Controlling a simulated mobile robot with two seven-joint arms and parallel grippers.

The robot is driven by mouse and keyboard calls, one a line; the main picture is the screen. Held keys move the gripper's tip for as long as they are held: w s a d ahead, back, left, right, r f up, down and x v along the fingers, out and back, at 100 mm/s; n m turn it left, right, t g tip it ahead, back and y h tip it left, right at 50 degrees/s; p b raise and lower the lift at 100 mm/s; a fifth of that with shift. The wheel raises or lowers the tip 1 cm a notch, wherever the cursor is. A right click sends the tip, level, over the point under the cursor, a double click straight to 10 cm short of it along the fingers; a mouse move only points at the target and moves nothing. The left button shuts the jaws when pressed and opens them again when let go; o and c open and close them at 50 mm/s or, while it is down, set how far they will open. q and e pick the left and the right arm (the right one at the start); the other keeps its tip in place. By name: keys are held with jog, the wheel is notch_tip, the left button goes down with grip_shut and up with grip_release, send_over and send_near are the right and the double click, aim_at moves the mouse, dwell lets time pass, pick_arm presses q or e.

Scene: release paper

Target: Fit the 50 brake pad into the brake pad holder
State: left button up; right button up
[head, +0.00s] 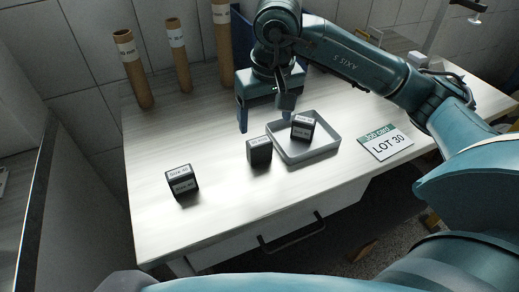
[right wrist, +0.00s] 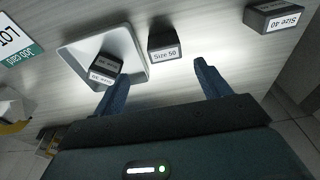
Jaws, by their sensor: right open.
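A dark block labelled Size 50 (right wrist: 163,36) stands on the table just outside the grey tray (right wrist: 140,61); it shows in the head view too (head: 259,152). No part plainly looks like a brake pad or a brake pad holder. A dark block labelled Size 40 (head: 182,182) stands apart at the left. My right gripper (head: 265,117) is open and empty, above the table behind the Size 50 block. Its spread fingers also show in the right wrist view (right wrist: 160,86). My left gripper is out of view.
A job card reading LOT 30 (head: 386,142) lies right of the tray. Several brown tubes (head: 133,68) stand along the back by the tiled wall. A dark blue panel (head: 243,35) stands behind my right wrist. The table is clear between the Size 40 block and the tubes.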

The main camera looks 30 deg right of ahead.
aim_at(259, 141)
jog(key=shift+w+a+f+p, duration=0.1)
jog(key=shift+w+f, duration=0.1)
jog(key=shift+f, duration=0.8)
jog(key=shift+w+a+f+p, duration=0.15)
jog(key=shift+f, duration=0.85)
jog(key=shift+w+a+f+p, duration=0.1)
jog(key=shift+w+f, duration=0.1)
jog(key=shift+f, duration=0.8)
jog(key=shift+c, duration=0.3)
jog(key=shift+r, duration=0.1)
jog(key=c, duration=1.5)
